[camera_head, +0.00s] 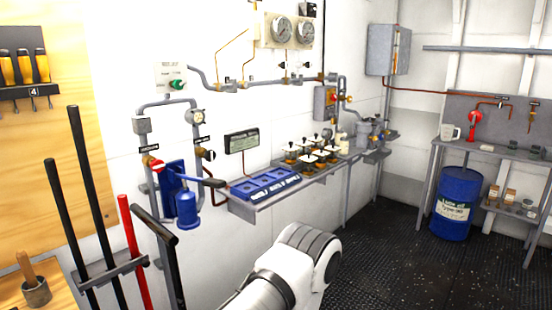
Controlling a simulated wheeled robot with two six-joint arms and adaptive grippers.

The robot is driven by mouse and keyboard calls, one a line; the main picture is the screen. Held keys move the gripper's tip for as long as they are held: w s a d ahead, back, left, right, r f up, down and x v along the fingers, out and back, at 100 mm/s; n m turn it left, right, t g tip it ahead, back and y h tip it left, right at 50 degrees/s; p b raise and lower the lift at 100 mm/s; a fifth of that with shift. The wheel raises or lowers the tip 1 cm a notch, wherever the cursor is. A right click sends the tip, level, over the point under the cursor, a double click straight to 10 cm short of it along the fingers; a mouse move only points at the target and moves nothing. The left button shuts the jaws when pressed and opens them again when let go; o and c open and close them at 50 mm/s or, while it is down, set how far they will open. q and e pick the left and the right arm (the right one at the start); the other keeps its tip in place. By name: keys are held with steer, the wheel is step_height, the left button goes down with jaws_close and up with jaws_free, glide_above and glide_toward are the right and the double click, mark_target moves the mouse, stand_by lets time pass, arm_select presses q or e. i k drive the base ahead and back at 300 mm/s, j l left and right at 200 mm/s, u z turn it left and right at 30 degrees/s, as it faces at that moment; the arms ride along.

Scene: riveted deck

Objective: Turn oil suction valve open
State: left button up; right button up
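Several valves show, but their labels are too small to read, so I cannot tell which is the oil suction valve. A red valve handle (157,165) sits on the grey pipe loop on the left wall. A white arm link of mine crosses the bottom middle. Neither gripper is in view.
A grey shelf (258,205) with blue trays runs along the wall. A blue drum (456,203) stands under the right bench (486,149). Long-handled tools (85,180) stand in a rack at the left. The dark deck (400,255) is clear in front of the drum.

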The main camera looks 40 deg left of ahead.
mark_target(157, 166)
steer(key=i+u, duration=0.35)
steer(key=i, duration=0.15)
steer(key=i+l+u, duration=0.2)
steer(key=i+u, duration=0.15)
steer(key=i+l+u, duration=0.35)
steer(key=i, duration=0.15)
